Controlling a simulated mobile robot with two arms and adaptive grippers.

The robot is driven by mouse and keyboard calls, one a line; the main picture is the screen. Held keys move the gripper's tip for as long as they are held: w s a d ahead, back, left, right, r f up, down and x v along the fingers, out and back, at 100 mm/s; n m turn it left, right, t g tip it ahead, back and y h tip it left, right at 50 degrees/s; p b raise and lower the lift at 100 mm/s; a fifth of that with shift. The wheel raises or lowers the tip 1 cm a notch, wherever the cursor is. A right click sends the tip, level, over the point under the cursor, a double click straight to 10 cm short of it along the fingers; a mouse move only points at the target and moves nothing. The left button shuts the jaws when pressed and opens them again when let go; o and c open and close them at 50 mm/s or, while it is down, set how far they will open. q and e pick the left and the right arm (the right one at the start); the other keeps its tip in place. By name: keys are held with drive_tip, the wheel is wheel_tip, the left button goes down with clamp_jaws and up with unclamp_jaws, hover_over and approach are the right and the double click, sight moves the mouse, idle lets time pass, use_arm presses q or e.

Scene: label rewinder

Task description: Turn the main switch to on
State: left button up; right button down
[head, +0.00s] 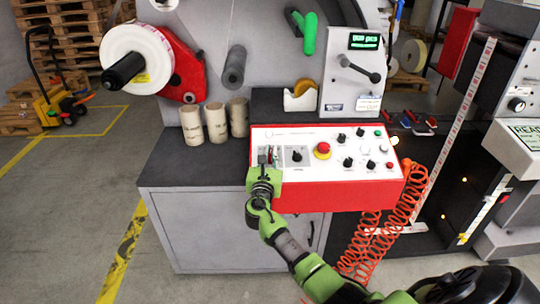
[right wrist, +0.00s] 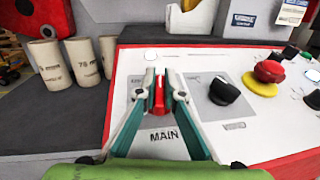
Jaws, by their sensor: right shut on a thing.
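The main switch (right wrist: 158,97) is a red handle on the white face of the control panel (head: 330,138), above the printed word MAIN. In the right wrist view its handle stands upright, pointing away from me. My right gripper (right wrist: 159,84) has its two fingers on either side of the red handle and is shut on it. In the head view my right gripper (head: 268,160) is at the left end of the panel and covers most of the switch. My left gripper is not in view.
A black knob (right wrist: 224,90) and a red emergency stop button (right wrist: 268,72) on a yellow base sit right of the switch. Several cardboard cores (head: 216,122) stand on the dark bench behind left. Orange coiled hoses (head: 400,200) hang at the panel's right.

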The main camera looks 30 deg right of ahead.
drive_tip(key=shift+m+g+h, duration=0.7)
drive_tip(key=shift+m, duration=0.1)
drive_tip(key=c, duration=2.1)
unclamp_jaws()
drive_tip(key=shift+c, duration=0.2)
drive_tip(key=v, duration=1.2)
drive_tip(key=shift+s, duration=0.1)
